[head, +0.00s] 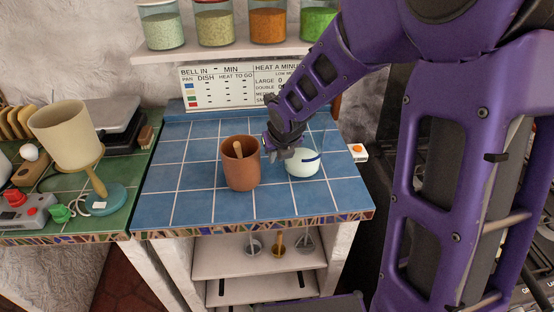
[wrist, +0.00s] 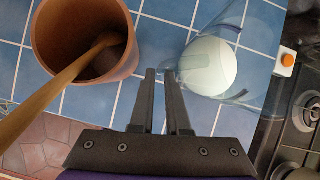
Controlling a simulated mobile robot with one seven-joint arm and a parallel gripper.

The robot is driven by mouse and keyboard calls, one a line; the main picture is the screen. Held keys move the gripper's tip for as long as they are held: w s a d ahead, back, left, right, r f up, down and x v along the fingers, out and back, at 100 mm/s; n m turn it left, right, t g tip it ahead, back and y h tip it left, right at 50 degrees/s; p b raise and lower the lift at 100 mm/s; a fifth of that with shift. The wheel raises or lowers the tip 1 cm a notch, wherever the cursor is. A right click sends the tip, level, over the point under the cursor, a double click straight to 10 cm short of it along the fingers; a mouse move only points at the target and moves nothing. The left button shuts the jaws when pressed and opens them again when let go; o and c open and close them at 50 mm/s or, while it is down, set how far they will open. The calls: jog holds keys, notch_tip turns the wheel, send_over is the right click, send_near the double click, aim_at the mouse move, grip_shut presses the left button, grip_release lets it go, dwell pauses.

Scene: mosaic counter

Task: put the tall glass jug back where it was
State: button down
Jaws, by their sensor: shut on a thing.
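The tall glass jug (wrist: 250,40) is clear and hard to make out. In the wrist view its faint outline and dark arcs show around a rounded white thing (wrist: 208,66). In the head view the white thing (head: 302,165) is on the right of the blue tiled counter, with a dark blue line across it. I cannot tell whether the white thing is inside the jug or behind it. My gripper (wrist: 160,74) is nearly closed at the jug's left side, with a narrow gap between the fingers. The jug's base is hidden, so its contact with the counter is unclear.
A terracotta pot (head: 241,165) with a wooden utensil stands close left of my gripper. The blue tiled counter (head: 178,190) is clear left of the pot. A small white box with an orange button (head: 357,151) is at the right edge. Filled jars (head: 213,25) stand on a shelf above.

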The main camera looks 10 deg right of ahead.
jog(key=shift+f, duration=0.5)
jog(key=shift+f, duration=0.15)
jog(key=c, duration=0.9)
grip_release()
jog(key=shift+s+r, duration=0.1)
jog(key=shift+r, duration=0.25)
jog(key=v, duration=0.7)
